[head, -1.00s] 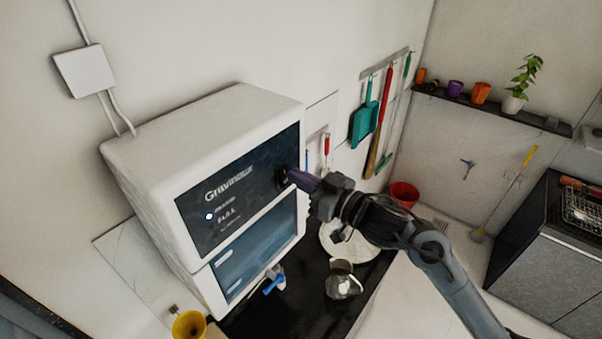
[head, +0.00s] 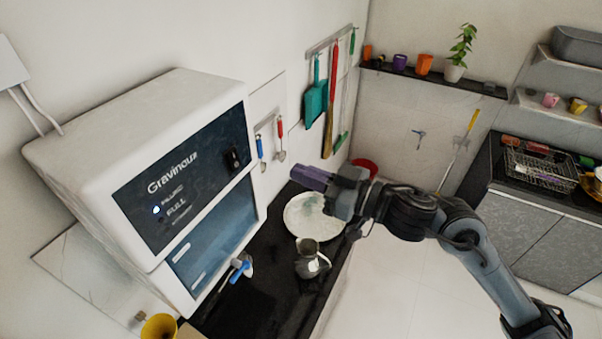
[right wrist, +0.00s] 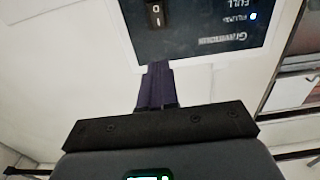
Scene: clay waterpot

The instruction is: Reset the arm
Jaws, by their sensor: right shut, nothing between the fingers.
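My right gripper (head: 312,178) is shut and empty. It hangs in the air to the right of the white water purifier (head: 130,120), apart from its front. In the right wrist view its purple fingers (right wrist: 157,85) are together, pointing at the purifier panel (right wrist: 200,25). The black rocker switch (head: 235,158) on the panel is in plain view; it also shows in the right wrist view (right wrist: 154,14). My left gripper is not in view.
Below the gripper, a black counter (head: 262,300) holds a round white plate (head: 300,222) and a metal jug (head: 309,260). A blue tap (head: 240,268) sticks out of the purifier. A yellow funnel-like object (head: 160,327) is at lower left. Utensils hang on the wall behind.

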